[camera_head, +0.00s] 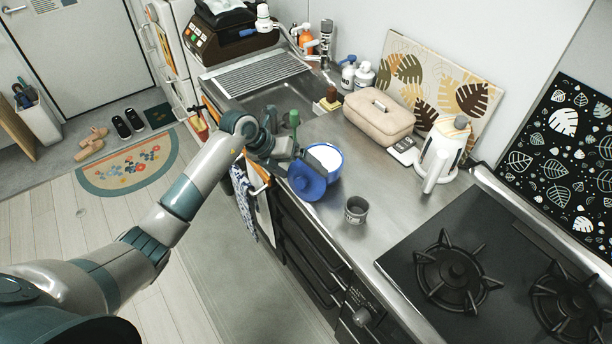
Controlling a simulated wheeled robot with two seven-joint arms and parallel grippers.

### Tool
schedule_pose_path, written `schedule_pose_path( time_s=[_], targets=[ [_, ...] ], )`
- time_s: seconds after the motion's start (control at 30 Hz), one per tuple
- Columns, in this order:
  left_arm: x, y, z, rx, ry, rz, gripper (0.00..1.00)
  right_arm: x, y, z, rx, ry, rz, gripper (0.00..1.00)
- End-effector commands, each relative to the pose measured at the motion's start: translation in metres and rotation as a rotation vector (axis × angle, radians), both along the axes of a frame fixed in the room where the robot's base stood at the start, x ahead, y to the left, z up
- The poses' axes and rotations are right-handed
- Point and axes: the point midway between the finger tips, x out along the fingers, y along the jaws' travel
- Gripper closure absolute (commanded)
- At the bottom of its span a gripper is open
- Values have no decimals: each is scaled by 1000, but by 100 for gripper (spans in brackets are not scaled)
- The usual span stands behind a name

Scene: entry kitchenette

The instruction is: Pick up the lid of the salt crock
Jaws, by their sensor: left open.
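The salt crock (335,172) is blue, stands open on the steel counter, and shows white salt inside. Its blue lid (305,184), with a small knob, is off the crock. The lid is tilted at the crock's front left side, near the counter's front edge; whether it leans on the crock is unclear. My left gripper (285,148) is open, just behind and left of the lid and close to the crock. It looks empty, though its fingertips are small and partly hard to make out. My right gripper is not in view.
A dark grey cup (356,209) stands right of the lid. The stove (455,281) is at right. Bare counter lies between the cup and kettle.

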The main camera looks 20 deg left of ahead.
Motion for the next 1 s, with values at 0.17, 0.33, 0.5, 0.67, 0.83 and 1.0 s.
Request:
schedule_pose_path(
  time_s=[0.17, 0.33, 0.5, 0.67, 0.83, 1.0],
  targets=[
    [6, -9, -13, -2, 0, 0, 0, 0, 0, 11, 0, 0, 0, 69],
    [8, -10, -18, 1, -1, 0, 0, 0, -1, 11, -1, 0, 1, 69],
    [8, -10, -18, 1, -1, 0, 0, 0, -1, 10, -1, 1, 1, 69],
    [8, -10, -18, 0, -1, 0, 0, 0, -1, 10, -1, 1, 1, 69],
    [8, -10, -18, 0, -1, 0, 26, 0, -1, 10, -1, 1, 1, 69],
    [8, -10, -18, 0, -1, 0, 26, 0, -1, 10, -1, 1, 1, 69]
  ],
)
